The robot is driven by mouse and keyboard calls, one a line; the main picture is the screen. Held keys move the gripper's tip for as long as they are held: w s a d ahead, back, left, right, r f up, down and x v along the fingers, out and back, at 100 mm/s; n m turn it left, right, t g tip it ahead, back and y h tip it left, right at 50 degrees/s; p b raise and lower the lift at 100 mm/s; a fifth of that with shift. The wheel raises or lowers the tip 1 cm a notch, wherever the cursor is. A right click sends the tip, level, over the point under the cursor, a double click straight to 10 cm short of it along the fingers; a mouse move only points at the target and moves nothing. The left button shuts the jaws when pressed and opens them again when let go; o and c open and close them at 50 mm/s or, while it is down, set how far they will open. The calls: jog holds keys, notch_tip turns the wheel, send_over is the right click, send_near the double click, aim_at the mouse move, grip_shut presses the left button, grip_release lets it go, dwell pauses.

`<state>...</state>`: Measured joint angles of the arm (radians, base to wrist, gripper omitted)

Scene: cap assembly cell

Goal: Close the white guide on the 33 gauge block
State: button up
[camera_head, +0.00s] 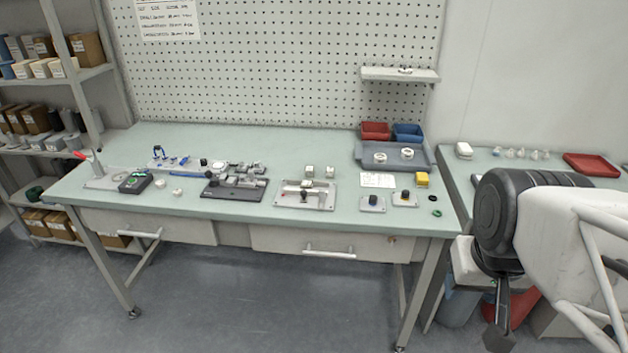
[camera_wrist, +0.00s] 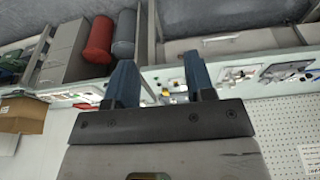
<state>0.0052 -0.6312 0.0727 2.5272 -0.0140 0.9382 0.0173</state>
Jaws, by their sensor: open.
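I cannot tell for certain which piece is the white guide or which is the 33 gauge block; no number is readable. A pale metal fixture plate (camera_head: 290,200) sits near the bench's front edge, with small parts on it. Two small white blocks stand behind it, a left block (camera_head: 309,171) and a right block (camera_head: 330,172). My gripper hangs at the far right in the head view, off the bench and away from these parts. In the wrist view my gripper (camera_wrist: 160,75) shows two blue fingers spread apart, with nothing held between them.
A dark fixture (camera_head: 232,192) stands left of the pale plate. A side bench (camera_head: 540,165) and a wall shelf (camera_head: 385,73) are also there.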

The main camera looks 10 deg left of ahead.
jog(key=w+a, duration=0.1)
jog(key=w, duration=0.2)
jog(key=w+a+n, duration=0.1)
jog(key=w, duration=0.2)
jog(key=w+n+t, duration=0.1)
jog(key=w, duration=0.3)
jog(key=shift+w+a+r+h, duration=0.1)
jog(key=shift+a+r+h, duration=0.2)
jog(key=shift+a, duration=0.1)
grip_shut()
jog(key=w+a+f+n+t, duration=0.25)
jog(key=w+a, duration=0.55)
jog(key=w, duration=0.6)
jog(key=w+a+f+n, duration=0.2)
jog(key=w+a+f, duration=0.2)
jog(key=a, duration=0.3)
jog(key=w+a+f+n+y, duration=0.1)
jog(key=w+a+f, duration=0.3)
jog(key=a, duration=0.4)
jog(key=w+a+f+n+y, duration=0.1)
jog(key=w+a+f+n, duration=0.3)
jog(key=w+a, duration=0.2)
jog(key=shift+a+t, duration=0.45)
jog(key=shift+a, duration=0.65)
